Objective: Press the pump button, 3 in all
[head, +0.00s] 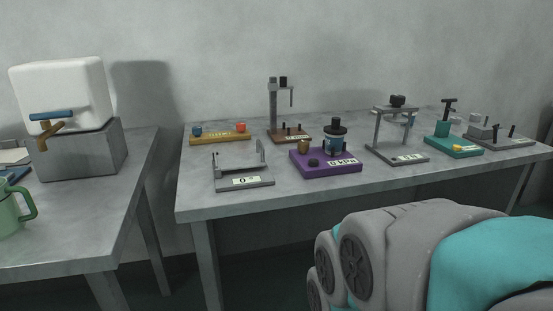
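A purple station (345,168) with a label that seems to read "0 kPa" stands on the middle of the right table. It carries a dark-capped cylinder (335,138) with a blue-grey body. A small dark round knob (313,162) sits at its front left, and a gold-brown piece (303,146) stands behind that. I cannot tell for sure which part is the pump button. My gripper is not in view; only grey and teal links of my arm show at the bottom right, in front of the table.
The right table (200,205) also holds a yellow-brown base (220,138), a grey frame (245,183) labelled 0, a tall grey post (273,108), a grey stand (398,155) and a teal base (455,148). A gap separates the left table (90,220), with a white tank (65,88) and green mug (10,210).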

